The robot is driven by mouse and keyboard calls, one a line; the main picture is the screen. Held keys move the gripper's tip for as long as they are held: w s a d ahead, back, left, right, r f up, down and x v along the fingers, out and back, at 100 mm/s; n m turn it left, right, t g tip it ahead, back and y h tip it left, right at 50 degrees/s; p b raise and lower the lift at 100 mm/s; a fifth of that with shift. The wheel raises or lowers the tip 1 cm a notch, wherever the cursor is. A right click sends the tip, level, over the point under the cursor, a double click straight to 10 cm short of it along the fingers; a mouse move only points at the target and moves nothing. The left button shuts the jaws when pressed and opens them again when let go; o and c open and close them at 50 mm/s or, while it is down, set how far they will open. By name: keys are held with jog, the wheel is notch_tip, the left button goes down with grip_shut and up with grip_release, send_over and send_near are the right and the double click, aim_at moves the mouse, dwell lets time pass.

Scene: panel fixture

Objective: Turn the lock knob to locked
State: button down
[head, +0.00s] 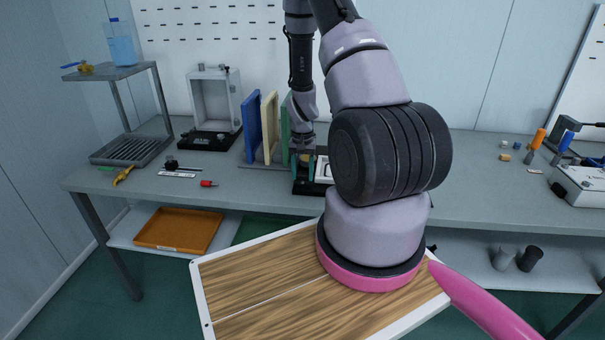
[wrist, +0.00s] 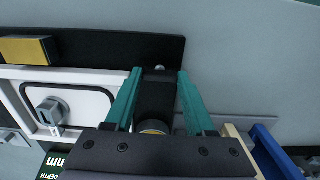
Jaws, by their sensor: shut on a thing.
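My gripper (wrist: 159,76) has its teal fingers on either side of a dark piece (wrist: 154,98) with a brass-coloured round end, which seems to be the lock knob. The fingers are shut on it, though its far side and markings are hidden. To the left in the wrist view, a grey knob (wrist: 50,108) sits on a white panel with a black frame. In the head view my gripper (head: 303,170) is down at the small fixture on the bench, beside its white panel (head: 323,170). The knob's angle cannot be read.
Upright blue (head: 251,127), yellow and green boards stand just left of the gripper. A white-framed box (head: 213,100) and a grey rack (head: 130,148) are further left. A red-capped item (head: 208,184) lies on the bench. My arm hides the bench right of the fixture.

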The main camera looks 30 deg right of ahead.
jog(key=shift+c, duration=1.2)
grip_release()
